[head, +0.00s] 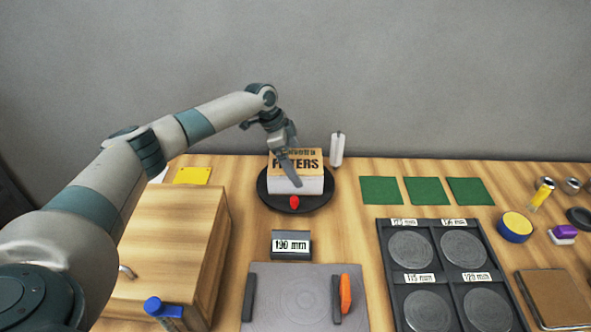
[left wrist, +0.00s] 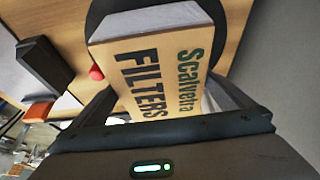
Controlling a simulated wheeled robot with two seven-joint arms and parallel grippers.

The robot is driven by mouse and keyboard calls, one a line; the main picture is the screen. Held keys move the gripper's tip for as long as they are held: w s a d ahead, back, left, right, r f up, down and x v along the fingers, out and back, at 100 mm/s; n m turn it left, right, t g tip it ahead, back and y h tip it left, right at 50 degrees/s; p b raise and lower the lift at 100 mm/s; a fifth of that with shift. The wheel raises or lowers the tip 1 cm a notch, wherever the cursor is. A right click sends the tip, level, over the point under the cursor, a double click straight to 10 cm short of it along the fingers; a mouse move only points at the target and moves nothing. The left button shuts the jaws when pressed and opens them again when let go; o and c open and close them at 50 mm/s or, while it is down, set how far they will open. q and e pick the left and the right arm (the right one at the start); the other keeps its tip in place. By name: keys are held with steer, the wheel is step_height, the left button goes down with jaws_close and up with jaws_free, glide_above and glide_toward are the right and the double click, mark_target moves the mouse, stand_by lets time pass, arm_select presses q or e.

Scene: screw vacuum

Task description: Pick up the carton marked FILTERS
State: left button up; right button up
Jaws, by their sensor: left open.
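The carton marked FILTERS (head: 313,165) has a tan printed top and white sides. It rests on a round black stand (head: 322,200) near the back of the table. My left gripper (head: 290,165) is open and hangs over the carton, partly covering its lettering in the head view. In the left wrist view the carton (left wrist: 150,65) lies just ahead of the fingers, with its printed face towards the camera. One finger shows on each side of its near end. I cannot tell whether either finger touches it. My right gripper is not in view.
A red knob (head: 294,202) sits at the stand's front. A white upright object (head: 337,150) stands close behind right. A label block marked 190 mm (head: 291,245) is in front, a wooden box (head: 165,240) to the left, green mats (head: 381,190) to the right.

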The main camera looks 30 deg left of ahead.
arm_select(q)
steer(key=shift+p+x, duration=0.4)
steer(key=shift+x, duration=0.65)
steer(key=shift+w+d+f, duration=0.15)
steer(key=shift+d+f, duration=0.1)
steer(key=shift+f, duration=0.35)
steer(key=shift+r, duration=0.1)
steer(key=c, duration=1.2)
steer(key=shift+r, duration=0.1)
